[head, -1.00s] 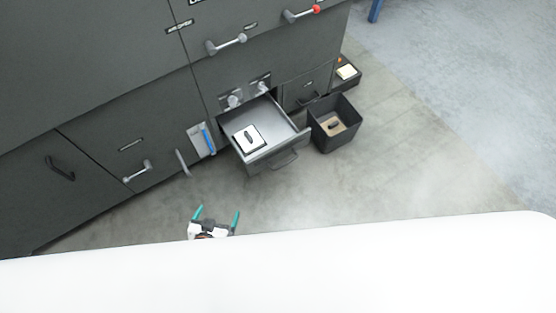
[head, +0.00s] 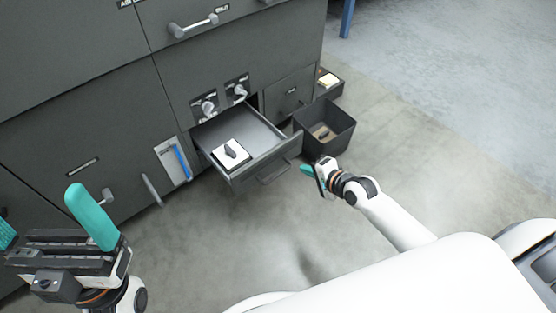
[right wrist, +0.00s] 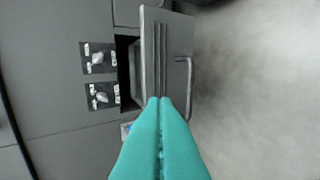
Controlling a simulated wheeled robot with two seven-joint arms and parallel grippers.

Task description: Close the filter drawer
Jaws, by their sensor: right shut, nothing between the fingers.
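The filter drawer (head: 265,133) is pulled out of the dark grey cabinet, with its bar handle (head: 273,172) on the front. A white square piece with a dark knob (head: 231,154) lies inside it. My right gripper (head: 307,169) is shut and empty, just right of the drawer front in the head view. In the right wrist view its teal fingertips (right wrist: 160,100) point at the drawer front (right wrist: 165,70); I cannot tell if they touch. The drawer handle (right wrist: 188,85) is right of them there. My left gripper (head: 48,225) is open and empty at the lower left.
A black bin (head: 324,128) with something brown in it stands right of the drawer. Two knobs (head: 223,100) sit on the cabinet above the drawer. A panel with a blue handle (head: 180,161) is at its left. The floor in front is clear.

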